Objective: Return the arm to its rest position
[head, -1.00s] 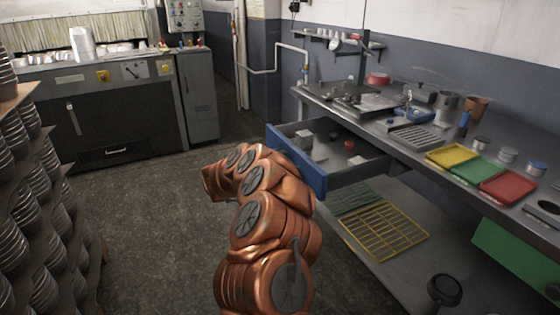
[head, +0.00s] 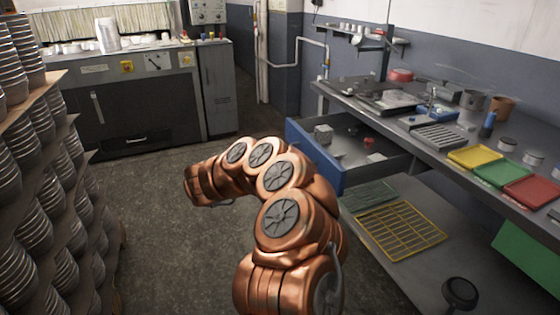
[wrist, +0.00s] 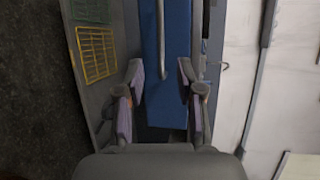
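My gripper (wrist: 162,95) is open in the wrist view, its two fingers apart with nothing held between them. Beyond the fingers is the blue front of a drawer (wrist: 168,65) with a grey bar handle (wrist: 160,35), seen sideways. My copper arm fills the lower middle of the head view and bends away to the left. The gripper itself cannot be made out in the head view. The drawer's blue front (head: 316,158) also shows in the head view, pulled out, to the right of my arm.
A workbench (head: 440,140) with yellow, green and red trays runs along the right wall. A yellow wire rack (head: 402,232) lies on the shelf below. Stacked metal pans (head: 30,160) stand close at left. Open floor lies between them and my arm.

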